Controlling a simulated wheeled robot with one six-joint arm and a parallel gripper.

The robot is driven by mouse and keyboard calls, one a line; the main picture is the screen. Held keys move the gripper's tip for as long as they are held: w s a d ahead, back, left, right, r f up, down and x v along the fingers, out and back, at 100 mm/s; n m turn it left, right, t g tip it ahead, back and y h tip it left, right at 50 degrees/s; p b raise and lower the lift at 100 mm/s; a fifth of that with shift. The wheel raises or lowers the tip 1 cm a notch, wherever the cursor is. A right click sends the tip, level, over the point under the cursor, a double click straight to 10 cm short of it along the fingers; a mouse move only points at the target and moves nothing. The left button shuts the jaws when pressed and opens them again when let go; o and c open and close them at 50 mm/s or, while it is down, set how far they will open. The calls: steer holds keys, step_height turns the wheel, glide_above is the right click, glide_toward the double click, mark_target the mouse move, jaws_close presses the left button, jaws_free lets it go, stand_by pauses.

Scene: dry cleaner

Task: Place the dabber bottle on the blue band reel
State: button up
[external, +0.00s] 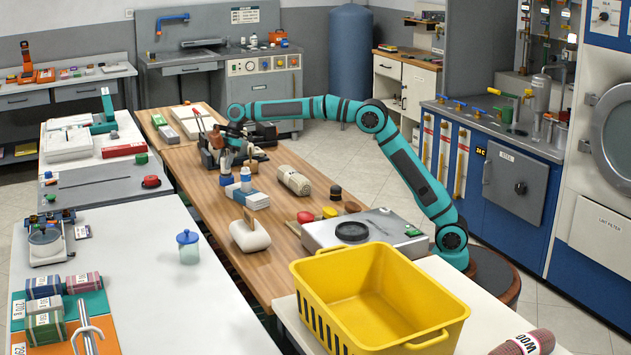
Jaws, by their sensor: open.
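My gripper (238,147) is open and hangs over the far part of the wooden table, at the end of my outstretched arm. Just in front of and below it, a small whitish bottle with a blue cap (246,177) stands upright; it may be the dabber bottle. To its left is a small blue item (226,180), possibly the blue band reel, with a pale upright piece above it. At this size I cannot tell whether these two touch, or whether anything is between the jaws.
Dark tools and holders crowd around my gripper. A grey scale (318,236) and yellow crate (385,330) stand close to my base.

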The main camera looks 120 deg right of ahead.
steer(key=v, duration=1.1)
steer(key=shift+r, duration=0.25)
steer(key=shift+s, duration=0.1)
steer(key=s+a+r+m+t+h, duration=0.15)
steer(key=s+a+r, duration=0.3)
steer(key=a, duration=0.75)
steer(key=s+a+r+t+h, duration=0.15)
steer(key=s+a+r, duration=0.35)
steer(key=a, duration=0.6)
steer(key=s+a+r+t, duration=0.2)
steer(key=s+a+r, duration=0.2)
steer(key=a+r, duration=0.55)
steer(key=s+a+f+t+y, duration=0.1)
steer(key=s+a+f+t, duration=0.3)
steer(key=s+a, duration=0.7)
steer(key=s+a+f+t+y, duration=0.1)
steer(key=s+a+f+t, duration=0.3)
steer(key=s+a, duration=0.8)
steer(key=s, duration=0.6)
steer(key=shift+s+f+m, duration=0.25)
steer(key=shift+m, duration=0.1)
